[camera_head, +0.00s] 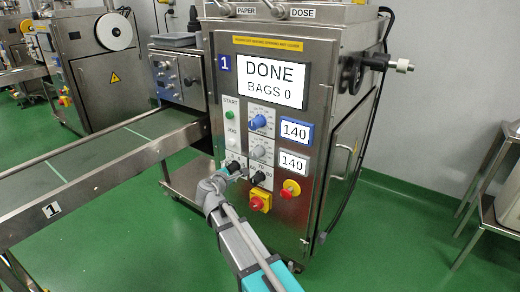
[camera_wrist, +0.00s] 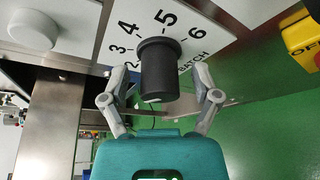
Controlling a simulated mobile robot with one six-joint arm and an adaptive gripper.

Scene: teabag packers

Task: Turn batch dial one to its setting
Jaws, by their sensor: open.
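The batch dial is a black round knob (camera_wrist: 158,70) on a white plate printed with the numbers 2 to 6 and the word BATCH. In the head view the dial (camera_head: 234,166) is at the lower left of the machine's panel. My gripper (camera_wrist: 160,84) is open, with one finger on each side of the knob and gaps showing between fingers and knob. In the head view my gripper (camera_head: 232,177) reaches up to the dial from below and partly hides it. A small pale mark shows on the knob's lower end; the setting it points to cannot be told.
A second black dial (camera_head: 264,177) marked 60, 70, 80 is just right. A yellow and red switch (camera_head: 259,200) is below and shows in the wrist view (camera_wrist: 303,40). A blue knob (camera_head: 258,122) and grey knob (camera_head: 260,152) are above. The screen (camera_head: 263,80) reads DONE, BAGS 0.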

